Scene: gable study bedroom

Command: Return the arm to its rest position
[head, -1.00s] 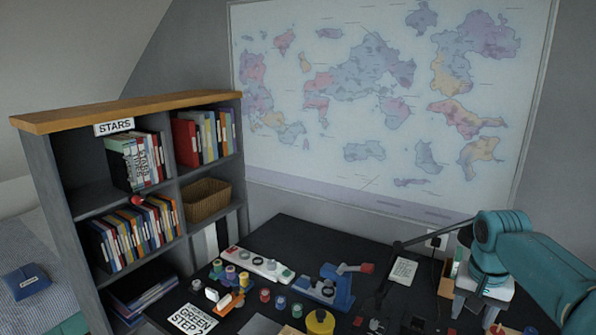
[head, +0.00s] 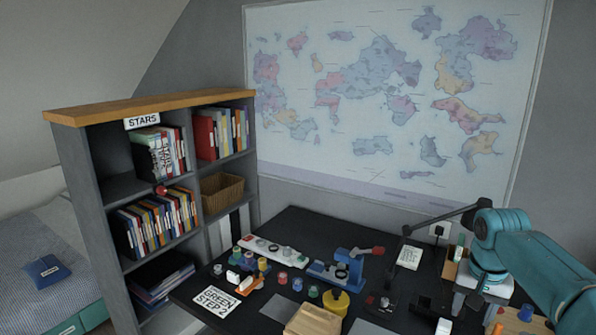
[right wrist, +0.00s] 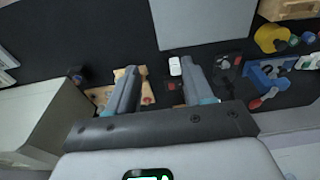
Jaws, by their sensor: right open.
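My right arm (head: 545,265) is teal and comes in from the right in the head view. It bends down over the right part of the dark desk (head: 300,229). Its gripper (head: 473,306) points down above the desktop, close to small items. In the right wrist view the two fingers of the gripper (right wrist: 161,90) are spread apart with nothing held between them. A small wooden board (right wrist: 103,95) and a white item (right wrist: 175,66) lie below the fingers. My left gripper is not in view.
A blue press-like tool (head: 349,266), a yellow round container (head: 336,302), a wooden block (head: 312,320) and several small pots crowd the desk. A bookshelf (head: 150,107) stands left. A dark jointed rod (head: 440,219) reaches close to my arm.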

